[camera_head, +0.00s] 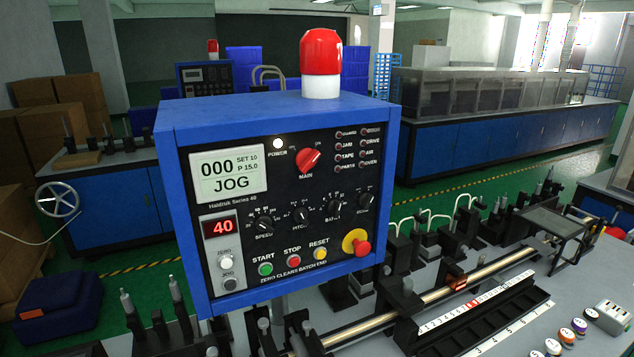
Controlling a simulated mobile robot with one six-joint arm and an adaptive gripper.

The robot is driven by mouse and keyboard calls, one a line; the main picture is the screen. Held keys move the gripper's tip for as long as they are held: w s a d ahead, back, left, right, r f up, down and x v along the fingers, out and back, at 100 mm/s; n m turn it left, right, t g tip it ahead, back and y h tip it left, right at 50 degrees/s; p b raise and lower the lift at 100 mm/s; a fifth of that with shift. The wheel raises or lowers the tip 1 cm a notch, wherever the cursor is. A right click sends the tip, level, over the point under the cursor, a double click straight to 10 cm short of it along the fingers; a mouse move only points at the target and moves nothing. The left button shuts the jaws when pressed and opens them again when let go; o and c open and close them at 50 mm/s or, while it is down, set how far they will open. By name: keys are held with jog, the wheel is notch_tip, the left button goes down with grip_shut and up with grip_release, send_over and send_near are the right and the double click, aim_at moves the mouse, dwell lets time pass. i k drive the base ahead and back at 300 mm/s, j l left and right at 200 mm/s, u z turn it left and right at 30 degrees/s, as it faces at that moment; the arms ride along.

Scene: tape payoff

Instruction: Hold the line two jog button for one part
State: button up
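A blue control box (290,108) with a black front panel stands in the centre. Its small dark jog button (230,285) is at the lower left of the panel, below the white zero button (226,262). The pale screen (229,175) reads 000, SET 10, P 15.0 and JOG. The red number display (223,227) reads 40. No line number is readable on the box. A second, similar control box (205,78) stands behind it, too small to read. My gripper is not in view, and nothing covers the jog button.
The panel also has green start (265,269), red stop (294,262) and yellow reset (320,254) buttons, and a red emergency knob (361,248) on yellow. A red beacon (321,52) stands on top. A rail with a scale (475,303) and black fixtures fills the lower right.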

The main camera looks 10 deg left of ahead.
aim_at(231, 284)
jog(key=u, duration=1.3)
